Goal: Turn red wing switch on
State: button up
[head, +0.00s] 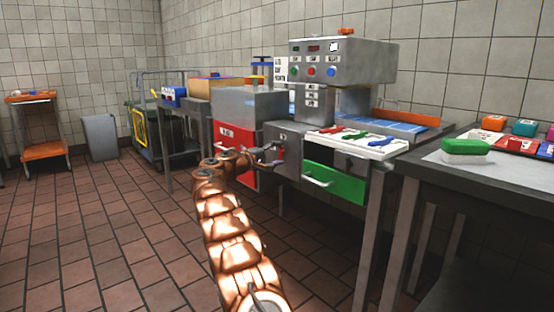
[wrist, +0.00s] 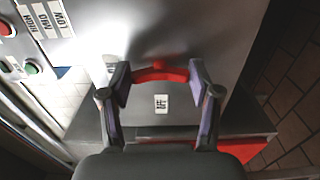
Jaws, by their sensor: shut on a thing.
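The red wing switch (wrist: 160,74) shows in the wrist view as a curved red bar on a grey metal face. My gripper (wrist: 159,82) has one finger at each end of the bar and is shut on it. A small white label (wrist: 161,103) with dark print sits just below the bar; I cannot read it surely. In the head view my gripper (head: 274,152) is at the front of the grey machine, beside the red drawer (head: 236,138). The switch cannot be made out there.
A control box (head: 342,62) with coloured buttons stands above the counter. A white board (head: 357,143) with coloured pieces and an open green drawer (head: 334,183) lie to the right. A dark table (head: 505,182) stands at far right.

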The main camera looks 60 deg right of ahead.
dwell(0.3)
jog(key=o, duration=1.1)
jog(key=shift+o, duration=0.2)
jog(key=v, duration=1.2)
